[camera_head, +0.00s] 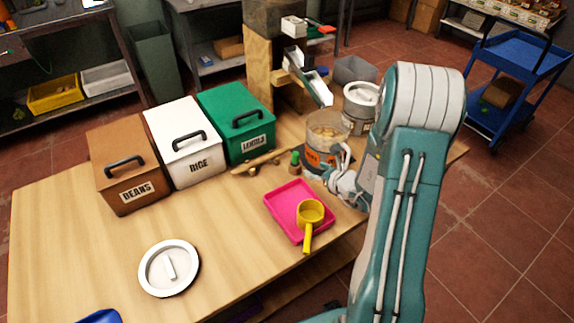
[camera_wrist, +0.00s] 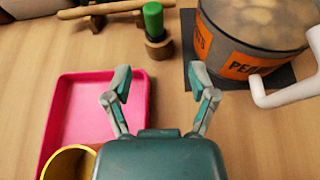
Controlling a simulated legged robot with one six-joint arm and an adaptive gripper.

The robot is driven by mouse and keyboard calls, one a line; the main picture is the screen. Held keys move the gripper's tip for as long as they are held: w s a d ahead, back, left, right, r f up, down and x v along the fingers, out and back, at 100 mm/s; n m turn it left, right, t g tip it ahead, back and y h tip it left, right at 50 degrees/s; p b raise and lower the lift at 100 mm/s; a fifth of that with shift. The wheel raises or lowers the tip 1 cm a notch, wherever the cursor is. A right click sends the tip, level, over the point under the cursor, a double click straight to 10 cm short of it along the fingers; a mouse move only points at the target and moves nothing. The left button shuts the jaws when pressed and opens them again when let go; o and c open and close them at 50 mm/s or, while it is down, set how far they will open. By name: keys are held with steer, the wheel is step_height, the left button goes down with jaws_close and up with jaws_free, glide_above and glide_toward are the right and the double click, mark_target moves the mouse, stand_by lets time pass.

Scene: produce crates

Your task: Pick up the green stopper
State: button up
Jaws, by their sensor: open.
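The green stopper (camera_wrist: 153,18) stands upright in a small round wooden base on the table, near the top middle of the wrist view. In the head view the green stopper (camera_head: 295,157) is small, between the pink tray and the clear container. My gripper (camera_wrist: 161,80) is open and empty, with its two fingers spread apart. The stopper lies beyond the fingertips, roughly in line with the gap between them. In the head view my gripper (camera_head: 338,175) is at the right of the stopper, partly hidden by my arm.
A pink tray (camera_wrist: 70,110) with a yellow scoop (camera_head: 310,212) is left of my gripper. A clear container labelled PE... (camera_wrist: 255,25) with a white handle is close on the right. A wooden piece (camera_head: 262,161) lies behind. Lidded BEANS, RICE and LENTILS boxes (camera_head: 237,122) stand farther back.

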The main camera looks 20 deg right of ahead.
mark_target(296, 162)
steer(key=w, duration=0.1)
steer(key=w+f, duration=0.1)
steer(key=w, duration=0.2)
steer(key=shift+d+f, duration=0.3)
steer(key=shift+f, duration=0.1)
steer(key=w+a, duration=0.1)
steer(key=a, duration=0.1)
steer(key=w+a, duration=0.2)
steer(key=shift+w+f, duration=0.1)
steer(key=shift+f, duration=0.3)
steer(key=shift+w+d+f, duration=0.1)
steer(key=shift+w+f, duration=0.3)
steer(key=shift+w, duration=0.4)
steer(key=shift+w+d, duration=0.1)
steer(key=shift+d, duration=0.45)
steer(key=shift+a, duration=0.3)
steer(key=c, duration=1)
steer(key=shift+a, duration=0.2)
jaws_close()
